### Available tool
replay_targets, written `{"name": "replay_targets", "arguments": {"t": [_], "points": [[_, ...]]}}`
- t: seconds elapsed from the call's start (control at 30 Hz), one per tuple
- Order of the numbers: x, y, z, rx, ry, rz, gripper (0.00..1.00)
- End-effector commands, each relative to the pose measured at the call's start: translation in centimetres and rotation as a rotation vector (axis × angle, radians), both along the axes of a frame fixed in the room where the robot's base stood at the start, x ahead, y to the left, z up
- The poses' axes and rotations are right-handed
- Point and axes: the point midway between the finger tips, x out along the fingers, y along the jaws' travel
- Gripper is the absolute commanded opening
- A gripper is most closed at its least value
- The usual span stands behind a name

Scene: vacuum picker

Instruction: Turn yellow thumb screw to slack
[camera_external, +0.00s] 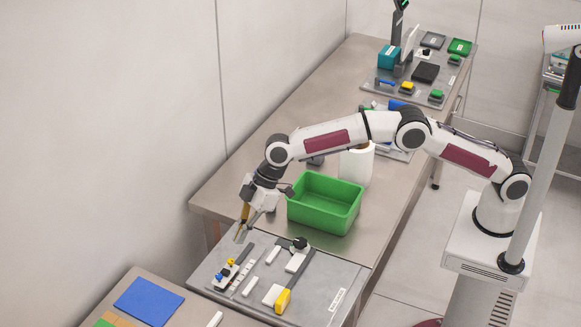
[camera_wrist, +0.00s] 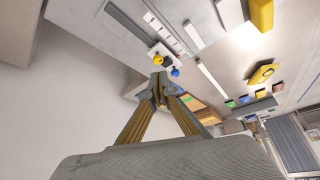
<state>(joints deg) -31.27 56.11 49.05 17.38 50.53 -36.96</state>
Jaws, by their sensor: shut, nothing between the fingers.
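The yellow thumb screw (camera_external: 231,261) is a small knob on a pale fixture (camera_external: 226,273) on the grey board. A blue knob (camera_external: 219,276) sits beside it on the same fixture. In the wrist view the yellow thumb screw (camera_wrist: 158,60) shows just beyond my fingertips, with the blue knob (camera_wrist: 175,72) to its right. My gripper (camera_external: 239,235) is shut and empty, pointing down above the far left end of the board. It also shows in the wrist view (camera_wrist: 159,88). It appears apart from the screw; which way the screw is turned is too small to tell.
A green bin (camera_external: 325,222) stands on the bench behind the board. White strips, a black knob (camera_external: 300,244) and a yellow-ended block (camera_external: 283,301) lie right of the fixture. A lower table with a blue sheet (camera_external: 149,302) is at the front left. A wall runs along the left.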

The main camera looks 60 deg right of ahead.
Motion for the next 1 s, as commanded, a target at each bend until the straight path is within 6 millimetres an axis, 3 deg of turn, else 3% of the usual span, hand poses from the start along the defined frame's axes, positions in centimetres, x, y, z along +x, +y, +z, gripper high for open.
{"name": "replay_targets", "arguments": {"t": [0.7, 1.0], "points": [[0.0, 0.0, -5.5, 0.0, 0.001, 0.0, 0.0], [0.0, 0.0, -6.7, -0.001, 0.0, 0.0, 0.0]]}}
